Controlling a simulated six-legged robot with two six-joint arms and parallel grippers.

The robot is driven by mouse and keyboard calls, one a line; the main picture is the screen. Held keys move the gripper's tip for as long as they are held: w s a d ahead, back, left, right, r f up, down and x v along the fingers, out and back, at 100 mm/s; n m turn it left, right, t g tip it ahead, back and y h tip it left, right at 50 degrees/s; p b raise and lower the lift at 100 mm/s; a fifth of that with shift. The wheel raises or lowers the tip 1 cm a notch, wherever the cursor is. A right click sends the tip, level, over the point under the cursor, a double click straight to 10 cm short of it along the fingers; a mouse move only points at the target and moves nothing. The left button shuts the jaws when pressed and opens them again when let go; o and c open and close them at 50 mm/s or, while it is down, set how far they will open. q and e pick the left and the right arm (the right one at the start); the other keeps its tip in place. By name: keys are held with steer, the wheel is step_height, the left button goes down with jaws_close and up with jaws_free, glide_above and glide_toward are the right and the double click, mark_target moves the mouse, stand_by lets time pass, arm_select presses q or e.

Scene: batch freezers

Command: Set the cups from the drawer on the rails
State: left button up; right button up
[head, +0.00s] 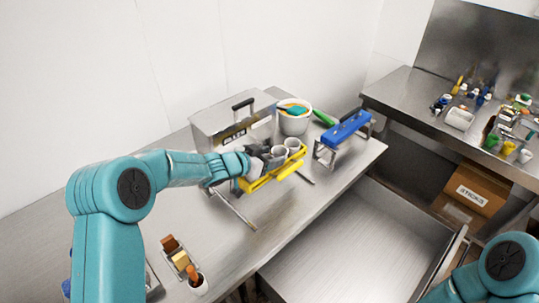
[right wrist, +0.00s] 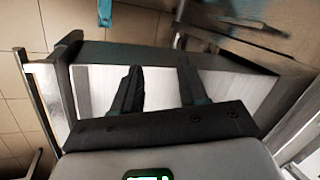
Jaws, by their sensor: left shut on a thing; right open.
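My left gripper (head: 262,160) is shut on a whitish cup (head: 253,170), mostly hidden by the fingers, at the left end of the yellow rails (head: 288,171). Two pale cups, a nearer one (head: 279,152) and a farther one (head: 293,144), stand upright on the rails, just right of the gripper. The drawer (head: 350,235) under the table is pulled out, and its visible floor is bare. My right gripper (right wrist: 158,70) is open and empty in the right wrist view, pointing at the drawer (right wrist: 225,85). It is not seen in the head view.
A steel box with a handle (head: 220,124) and a white tub (head: 294,122) stand behind the rails. A blue-topped stand (head: 345,130) is to the right. A small tray with brown and yellow blocks (head: 181,260) lies at the front left. A cardboard box (head: 477,190) sits under the far bench.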

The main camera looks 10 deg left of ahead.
arm_select(q)
steer(key=shift+d+f, duration=0.25)
steer(key=shift+f, duration=0.1)
steer(key=shift+d+f, duration=0.1)
steer(key=shift+f, duration=0.2)
steer(key=f+b, duration=0.3)
steer(key=shift+s+a+f, duration=0.2)
steer(key=shift+f, duration=0.05)
steer(key=shift+w+d+f+b, duration=0.1)
steer(key=shift+d+f+b, duration=0.05)
steer(key=shift+f+b, duration=0.15)
steer(key=shift+a+r, duration=0.2)
steer(key=shift+r, duration=0.05)
steer(key=shift+d+f, duration=0.15)
steer(key=shift+f, duration=0.2)
